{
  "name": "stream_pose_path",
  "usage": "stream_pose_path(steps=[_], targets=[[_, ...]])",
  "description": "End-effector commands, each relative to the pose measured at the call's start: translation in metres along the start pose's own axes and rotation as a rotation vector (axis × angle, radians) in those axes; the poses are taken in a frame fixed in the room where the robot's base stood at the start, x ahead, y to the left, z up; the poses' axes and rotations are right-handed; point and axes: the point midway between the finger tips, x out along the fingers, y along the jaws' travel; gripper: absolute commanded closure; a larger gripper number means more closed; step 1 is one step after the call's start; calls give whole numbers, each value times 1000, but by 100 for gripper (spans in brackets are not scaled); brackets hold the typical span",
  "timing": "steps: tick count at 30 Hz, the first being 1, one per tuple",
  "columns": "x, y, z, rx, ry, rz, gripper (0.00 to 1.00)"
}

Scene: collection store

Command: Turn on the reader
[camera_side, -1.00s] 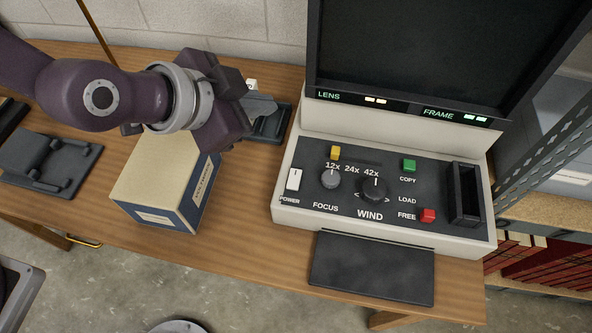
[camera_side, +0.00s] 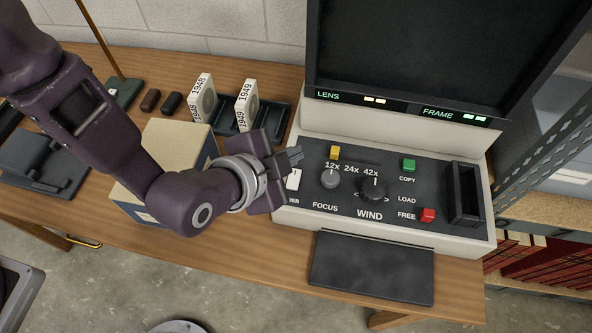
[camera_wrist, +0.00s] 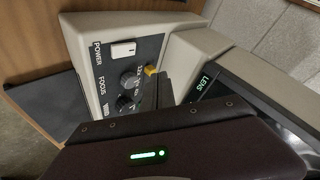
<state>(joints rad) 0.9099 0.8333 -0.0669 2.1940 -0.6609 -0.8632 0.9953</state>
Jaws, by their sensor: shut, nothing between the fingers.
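The reader (camera_side: 290,220) is a cream machine with a dark control panel and a dark screen (camera_side: 410,45) above it. Its white POWER switch (camera_side: 293,180) is at the panel's left end, with its label partly hidden by my gripper in the side view. The switch (camera_wrist: 123,49) shows whole in the wrist view. My gripper (camera_side: 297,155) is shut and empty, just above and behind the switch at the panel's left edge. In the wrist view the fingers (camera_wrist: 172,88) cover part of the panel near the yellow button. I cannot tell whether they touch anything.
The FOCUS knob (camera_side: 330,178), WIND knob (camera_side: 374,189), yellow button (camera_side: 335,152), green COPY button (camera_side: 409,164) and red button (camera_side: 428,215) share the panel. A cream and blue box (camera_side: 172,143) stands left, below my arm. Film boxes (camera_side: 245,103) stand in a dark rack behind.

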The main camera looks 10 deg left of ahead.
Motion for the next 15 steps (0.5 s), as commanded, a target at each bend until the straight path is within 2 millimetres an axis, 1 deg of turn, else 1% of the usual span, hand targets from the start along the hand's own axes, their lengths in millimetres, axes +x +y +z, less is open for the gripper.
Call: stream_pose_path(steps=[3, 9, 15], targets=[[13, 9, 10, 1, -3, 1, 100], [29, 21, 21, 1, -1, 1, 100], [36, 26, 26, 0, 1, 0, 100]])
